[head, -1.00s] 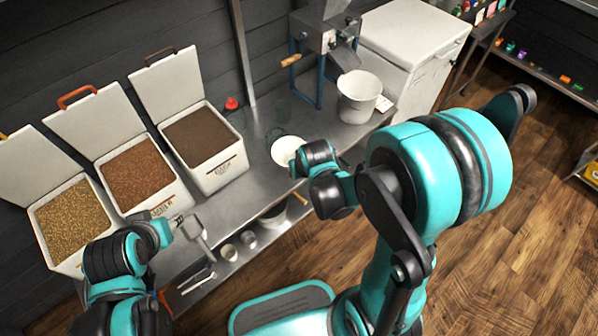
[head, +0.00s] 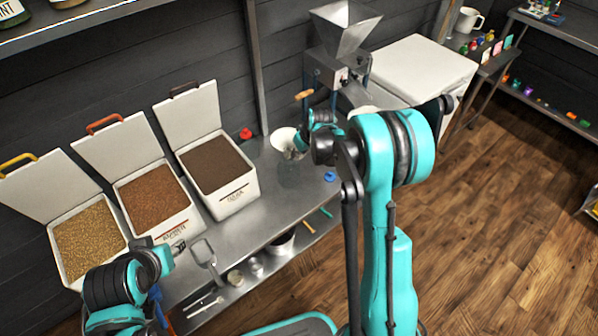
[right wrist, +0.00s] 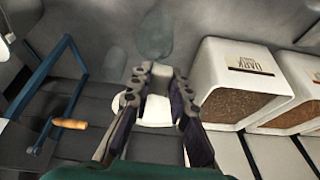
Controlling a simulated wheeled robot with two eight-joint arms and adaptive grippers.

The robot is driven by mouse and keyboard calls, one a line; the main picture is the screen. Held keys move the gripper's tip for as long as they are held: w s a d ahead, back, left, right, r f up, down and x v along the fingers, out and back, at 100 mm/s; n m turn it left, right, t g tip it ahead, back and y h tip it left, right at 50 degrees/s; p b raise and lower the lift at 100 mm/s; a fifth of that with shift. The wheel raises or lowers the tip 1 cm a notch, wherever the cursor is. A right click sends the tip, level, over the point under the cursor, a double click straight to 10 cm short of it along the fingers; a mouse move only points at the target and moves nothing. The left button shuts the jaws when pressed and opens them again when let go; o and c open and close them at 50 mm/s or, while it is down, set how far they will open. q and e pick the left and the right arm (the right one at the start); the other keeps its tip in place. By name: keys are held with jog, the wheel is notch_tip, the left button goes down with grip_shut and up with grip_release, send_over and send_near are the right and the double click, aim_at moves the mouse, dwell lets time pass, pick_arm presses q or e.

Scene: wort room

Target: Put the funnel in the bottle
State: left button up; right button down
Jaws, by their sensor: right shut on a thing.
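The white funnel (head: 284,138) shows as a pale round rim above the steel bench in the head view. My right gripper (head: 298,152) is shut on it, partly hidden by my own wrist. In the right wrist view the funnel (right wrist: 157,112) lies between the fingers of my right gripper (right wrist: 155,75). A faint, clear, rounded thing, apparently the glass bottle (right wrist: 156,38), stands beyond the fingertips, apart from the funnel. In the head view the bottle (head: 292,176) is barely visible. My left gripper (head: 180,247) is at the bench's front left; its opening is too small to judge.
Several open white grain bins, one with dark grain (head: 235,197), line the bench's left. A grain mill (head: 340,45) stands behind my right arm. A red object (head: 245,134) and a blue object (head: 330,176) sit on the bench. A metal scoop (head: 205,253) is near my left gripper.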

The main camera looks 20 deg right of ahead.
jog(key=shift+w+d+r, duration=0.15)
jog(key=shift+w+d, duration=0.2)
jog(key=shift+w, duration=0.3)
notch_tip(320, 180, down, 9)
jog(key=b, duration=0.6)
jog(key=shift+w, duration=0.25)
jog(key=shift+d, duration=0.1)
jog(key=c, duration=1.3)
grip_release()
jog(key=shift+c, duration=0.2)
